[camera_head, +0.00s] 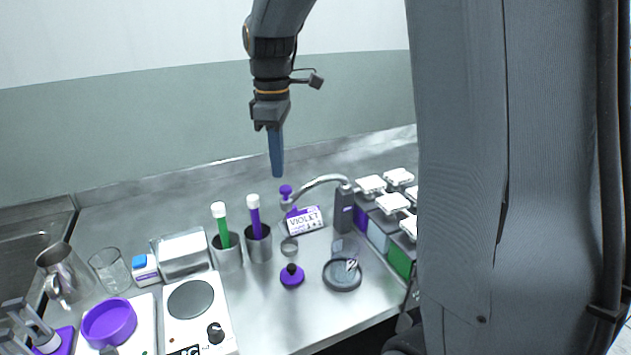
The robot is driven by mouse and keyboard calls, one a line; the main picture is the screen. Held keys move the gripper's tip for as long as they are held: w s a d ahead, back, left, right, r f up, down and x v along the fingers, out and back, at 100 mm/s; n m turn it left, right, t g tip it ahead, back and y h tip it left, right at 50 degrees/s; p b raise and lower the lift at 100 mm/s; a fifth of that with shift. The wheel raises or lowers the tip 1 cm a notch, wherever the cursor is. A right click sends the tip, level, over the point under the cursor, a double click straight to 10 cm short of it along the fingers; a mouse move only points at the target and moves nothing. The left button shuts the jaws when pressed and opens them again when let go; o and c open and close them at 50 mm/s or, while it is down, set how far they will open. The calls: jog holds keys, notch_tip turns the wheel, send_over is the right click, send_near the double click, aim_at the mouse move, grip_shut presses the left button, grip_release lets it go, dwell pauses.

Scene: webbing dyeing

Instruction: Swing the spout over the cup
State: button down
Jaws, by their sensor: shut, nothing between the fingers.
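The spout (318,181) is a thin grey curved pipe on a dark upright post (344,211). It arches from the post to the left, and its free end hangs near the violet label card. A clear cup (345,247) appears to stand on or by a dark round dish (342,276), in front of the post; the spout does not point over it. A small metal ring or cup (289,246) stands left of it, below the spout's end. My gripper (277,174) is shut and empty, pointing down above and behind the spout's left end, apart from it.
A violet card (304,219), a purple knobbed lid (292,277) and metal holders with green (220,226) and purple (254,216) sticks stand near. White-topped containers (393,203) are at right. A hotplate (190,300) and purple bowl (109,322) are front left. A large grey column blocks the right.

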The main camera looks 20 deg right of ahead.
jog(key=shift+f, duration=0.1)
jog(key=shift+f+b, duration=0.4)
jog(key=shift+f, duration=1.35)
jog(key=shift+s, duration=0.15)
jog(key=shift+s+p, duration=0.5)
jog(key=shift+s, duration=0.6)
